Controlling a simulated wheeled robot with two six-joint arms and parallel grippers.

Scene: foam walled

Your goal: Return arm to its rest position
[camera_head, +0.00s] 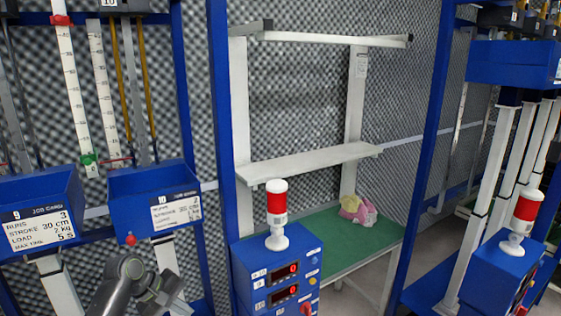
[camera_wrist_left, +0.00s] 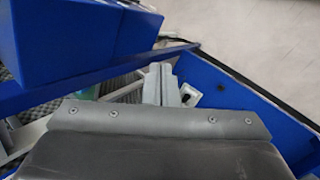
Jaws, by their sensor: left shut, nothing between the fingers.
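My left arm, grey, comes in at the bottom left of the head view, low in front of the blue box marked 10 (camera_head: 155,207). Its gripper (camera_head: 172,296) is at the bottom edge of that view, partly cut off, and is shut and empty. In the left wrist view the closed fingers (camera_wrist_left: 162,84) show beyond the dark wrist housing, with blue frame parts around them. My right arm and gripper are not in view.
A blue control box (camera_head: 280,275) with a red and white lamp (camera_head: 277,214) stands right of my left arm. A green-topped bench (camera_head: 345,242) holds a pink and yellow item (camera_head: 358,209). Another blue lamp box (camera_head: 505,272) stands at the right. Blue posts divide the bays.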

